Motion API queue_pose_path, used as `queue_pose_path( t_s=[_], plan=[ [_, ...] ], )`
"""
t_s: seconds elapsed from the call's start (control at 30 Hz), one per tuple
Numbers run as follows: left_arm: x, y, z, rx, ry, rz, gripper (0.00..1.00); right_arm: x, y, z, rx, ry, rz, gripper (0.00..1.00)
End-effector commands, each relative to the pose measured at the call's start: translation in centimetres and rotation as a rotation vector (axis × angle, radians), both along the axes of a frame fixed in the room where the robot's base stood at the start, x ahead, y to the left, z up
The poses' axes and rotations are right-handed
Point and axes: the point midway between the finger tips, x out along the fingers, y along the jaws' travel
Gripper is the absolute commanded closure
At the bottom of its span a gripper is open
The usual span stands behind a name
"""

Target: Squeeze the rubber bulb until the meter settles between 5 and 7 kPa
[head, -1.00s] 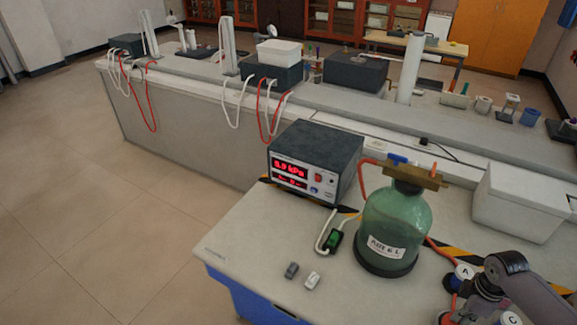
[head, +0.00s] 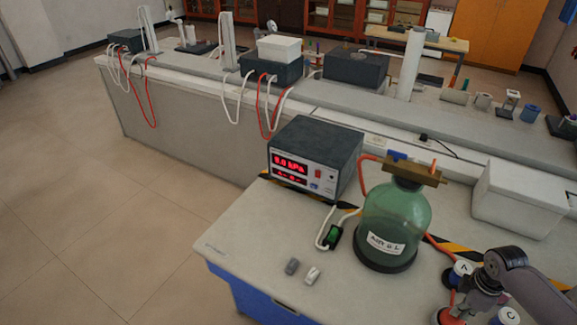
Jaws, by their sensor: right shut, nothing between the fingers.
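The meter (head: 314,158) is a dark box with a pale front and a red lit display (head: 289,170). Its upper line ends in kPa; the digits look like 0.0 but are blurred. A red rubber part, apparently the bulb (head: 446,316), shows at the bottom edge, partly cut off. My right gripper (head: 473,307) is shut and empty, just right of the red part; whether they touch is unclear. Its fingertips are small and partly hidden. My left gripper is not in view.
A green glass bottle (head: 392,222) with a brass-coloured top and orange tubes stands mid-bench. A white box (head: 520,198) stands behind.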

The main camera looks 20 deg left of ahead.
Motion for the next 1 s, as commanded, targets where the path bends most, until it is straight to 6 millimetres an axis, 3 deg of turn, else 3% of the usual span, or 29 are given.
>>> queue_pose_path(
  t_s=[0.67,1.0],
  plan=[
    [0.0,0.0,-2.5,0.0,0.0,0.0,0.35,-0.1,0.1,-3.5,0.001,0.002,0.001,1.0],
    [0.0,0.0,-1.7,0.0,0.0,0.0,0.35,-0.1,0.1,-2.8,0.001,0.002,0.001,1.0]
  ],
)
